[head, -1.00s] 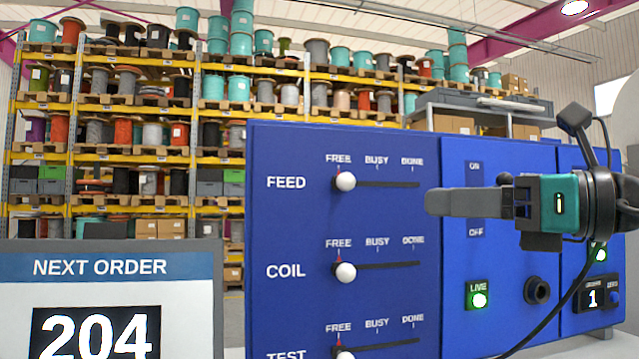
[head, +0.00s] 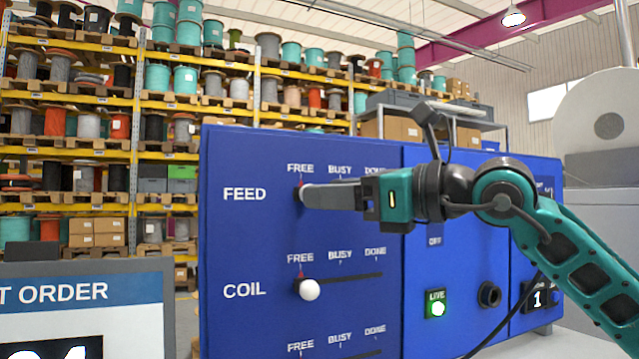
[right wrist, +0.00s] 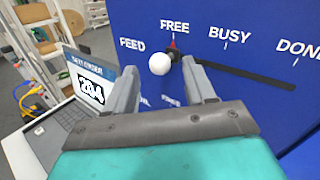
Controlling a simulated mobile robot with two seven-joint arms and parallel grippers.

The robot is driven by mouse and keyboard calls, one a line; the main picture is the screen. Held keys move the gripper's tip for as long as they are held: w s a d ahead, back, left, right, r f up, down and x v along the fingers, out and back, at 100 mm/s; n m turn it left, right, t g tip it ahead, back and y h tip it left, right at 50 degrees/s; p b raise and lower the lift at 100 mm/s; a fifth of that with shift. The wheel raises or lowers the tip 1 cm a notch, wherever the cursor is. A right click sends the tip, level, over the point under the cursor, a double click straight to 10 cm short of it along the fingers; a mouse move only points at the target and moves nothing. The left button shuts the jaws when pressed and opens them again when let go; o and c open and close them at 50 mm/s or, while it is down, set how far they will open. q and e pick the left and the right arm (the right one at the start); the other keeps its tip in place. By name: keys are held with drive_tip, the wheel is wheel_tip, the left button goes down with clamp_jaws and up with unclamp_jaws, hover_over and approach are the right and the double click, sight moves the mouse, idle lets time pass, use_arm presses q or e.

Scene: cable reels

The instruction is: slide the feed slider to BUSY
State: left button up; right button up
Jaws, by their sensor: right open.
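The feed slider's white knob (right wrist: 159,64) sits at the FREE end of its dark slot (right wrist: 255,80), with BUSY and DONE marked farther right. In the head view the knob is almost wholly hidden behind my right gripper (head: 306,196), which reaches in from the right across the FEED row. In the right wrist view my right gripper (right wrist: 160,68) is open, with one finger on each side of the knob. The fingertips are close to the panel; I cannot tell whether either touches the knob. My left gripper is not in view.
Below, the COIL slider knob (head: 309,290) also stands at FREE on the blue panel (head: 240,240). The order screen (head: 80,300) stands at the lower left.

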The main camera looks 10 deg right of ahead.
drive_tip(key=shift+x, duration=1.35)
drive_tip(key=shift+c, duration=0.3)
clamp_jaws()
